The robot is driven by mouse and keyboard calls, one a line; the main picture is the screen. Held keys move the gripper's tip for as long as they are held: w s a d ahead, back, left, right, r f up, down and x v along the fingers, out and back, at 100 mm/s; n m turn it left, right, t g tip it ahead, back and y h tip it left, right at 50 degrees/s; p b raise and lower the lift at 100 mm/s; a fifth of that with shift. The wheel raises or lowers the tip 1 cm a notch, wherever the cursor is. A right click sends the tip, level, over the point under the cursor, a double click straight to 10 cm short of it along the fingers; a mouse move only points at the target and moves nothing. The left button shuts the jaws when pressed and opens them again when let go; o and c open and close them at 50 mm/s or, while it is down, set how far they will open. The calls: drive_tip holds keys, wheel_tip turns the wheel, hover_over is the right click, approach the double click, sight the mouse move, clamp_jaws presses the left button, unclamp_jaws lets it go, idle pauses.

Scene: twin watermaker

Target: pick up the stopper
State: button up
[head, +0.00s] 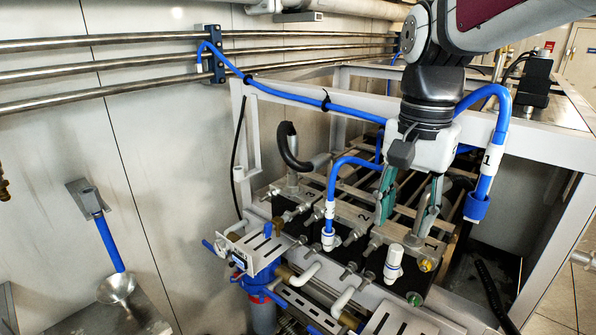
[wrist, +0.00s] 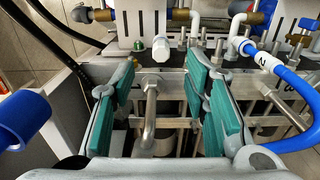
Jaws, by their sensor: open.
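The stopper appears to be the white, ridged cap (head: 393,262) standing upright on the front edge of the machine. It also shows in the wrist view as a white cap (wrist: 161,48) near the top middle. My gripper (head: 408,218) is open and empty, pointing down above the machine, behind and above the cap in the head view. In the wrist view its green-padded fingers (wrist: 160,90) are spread left and right, with the cap beyond their tips and roughly centred between them. A bent metal tube (wrist: 150,112) shows between the fingers.
A blue hose marked 2 (head: 333,185) stands left of my gripper. A loose hose marked 1 (head: 487,165) hangs to its right, its blue end also in the wrist view (wrist: 22,118). Metal fittings, white pipes and frame rails crowd the area around the cap.

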sight(397, 247)
drive_tip(key=shift+w+f+p, duration=0.1)
drive_tip(key=shift+f+p, duration=0.2)
drive_tip(key=shift+f, duration=2.85)
drive_tip(key=c, duration=0.8)
